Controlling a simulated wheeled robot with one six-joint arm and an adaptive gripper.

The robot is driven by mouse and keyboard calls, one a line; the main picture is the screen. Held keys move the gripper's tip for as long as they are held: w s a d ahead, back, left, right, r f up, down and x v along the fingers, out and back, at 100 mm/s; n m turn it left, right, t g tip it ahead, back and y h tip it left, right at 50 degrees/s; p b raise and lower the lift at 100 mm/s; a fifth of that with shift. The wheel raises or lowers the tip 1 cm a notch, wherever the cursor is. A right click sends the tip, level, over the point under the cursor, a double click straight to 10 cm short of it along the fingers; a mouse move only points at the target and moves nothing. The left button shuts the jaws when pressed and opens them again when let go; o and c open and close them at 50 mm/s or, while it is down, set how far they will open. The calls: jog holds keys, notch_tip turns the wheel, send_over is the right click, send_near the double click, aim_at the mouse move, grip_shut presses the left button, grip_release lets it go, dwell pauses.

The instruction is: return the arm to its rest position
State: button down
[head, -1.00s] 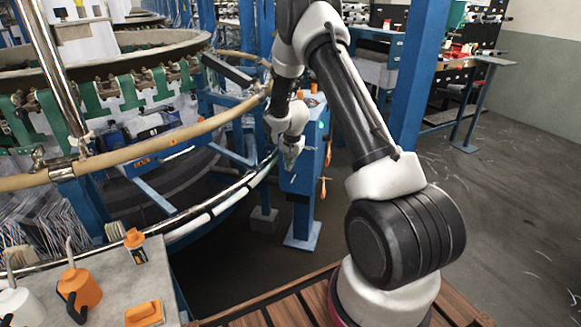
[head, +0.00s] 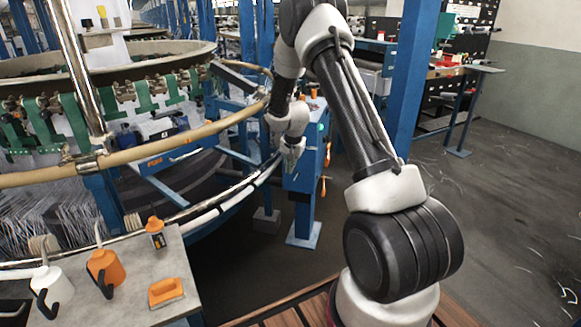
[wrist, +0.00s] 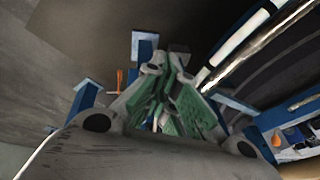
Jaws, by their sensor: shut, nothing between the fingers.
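My gripper (head: 291,146) hangs at the end of my raised, bent arm, in front of the loom's blue control post. It points downward and its fingers are shut with nothing in them. In the wrist view my gripper (wrist: 165,95) shows its green finger pads close together, with floor and blue frame parts beyond. The circular loom (head: 110,69) fills the left of the head view. The blue control post (head: 308,165), with orange handles on its side, stands close behind and right of my gripper; I cannot tell the exact gap.
A grey side table (head: 137,290) at lower left holds an orange oil can (head: 104,270), a white oil can (head: 50,288), an orange brush (head: 166,292) and an orange bottle (head: 156,234). A blue column (head: 416,80) stands behind my arm. Floor (head: 500,220) at right is clear.

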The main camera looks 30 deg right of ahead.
dwell(0.3)
jog(key=s+a+r+n+g, duration=0.1)
jog(key=s+n+g, duration=0.35)
jog(key=s, duration=0.85)
jog(key=s+a+r+n+t, duration=0.2)
jog(key=s+a+r, duration=0.1)
jog(key=s+r, duration=1.1)
jog(key=s+a+r+n+t+y, duration=0.1)
jog(key=s+a+r+n+t, duration=0.2)
jog(key=s+r, duration=1.2)
jog(key=shift+s+a+r+t, duration=0.3)
jog(key=shift+a+r+t, duration=0.05)
jog(key=shift+a, duration=0.05)
